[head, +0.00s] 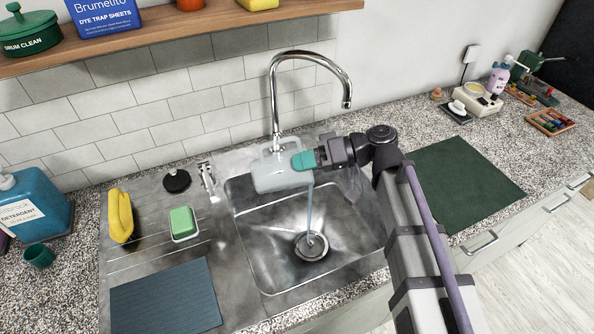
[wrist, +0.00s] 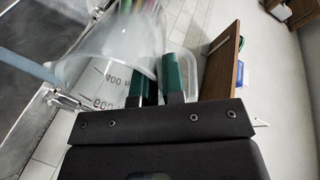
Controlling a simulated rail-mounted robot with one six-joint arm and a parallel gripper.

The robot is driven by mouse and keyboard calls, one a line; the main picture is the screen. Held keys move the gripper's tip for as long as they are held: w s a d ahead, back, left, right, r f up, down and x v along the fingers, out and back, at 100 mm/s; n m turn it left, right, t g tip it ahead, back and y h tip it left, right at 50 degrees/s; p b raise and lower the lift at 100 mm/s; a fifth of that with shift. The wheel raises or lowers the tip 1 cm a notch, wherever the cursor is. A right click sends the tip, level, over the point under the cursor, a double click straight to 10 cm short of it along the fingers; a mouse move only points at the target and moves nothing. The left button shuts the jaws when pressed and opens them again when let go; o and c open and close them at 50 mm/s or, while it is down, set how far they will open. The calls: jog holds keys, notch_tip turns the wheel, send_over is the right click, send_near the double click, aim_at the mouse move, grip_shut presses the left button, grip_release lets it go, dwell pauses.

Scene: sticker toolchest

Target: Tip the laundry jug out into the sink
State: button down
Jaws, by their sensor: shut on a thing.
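The laundry jug (head: 280,175) is a clear, translucent measuring jug. It is tilted over the back of the sink (head: 262,252), and a thin bluish stream (head: 309,212) falls from it to the drain. My gripper (head: 303,160), with green fingertips, is shut on the jug at its right side. In the wrist view the jug (wrist: 110,60) fills the upper left, with measuring marks on its wall, and the green fingers (wrist: 155,78) are close together at its handle. How much liquid is left inside is unclear.
The chrome faucet (head: 275,95) arches just behind the jug. A blue detergent bottle (head: 35,205) is far left. A dark green mat (head: 465,180) lies right.

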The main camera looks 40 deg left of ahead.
jog(key=shift+w+d+g+y+b, duration=0.4)
jog(key=shift+w+y+b, duration=0.1)
jog(key=shift+b, duration=0.4)
jog(key=shift+w+d+r+g+y+b, duration=0.1)
jog(key=shift+r+g+y+b, duration=0.05)
jog(key=shift+g+y+b, duration=0.15)
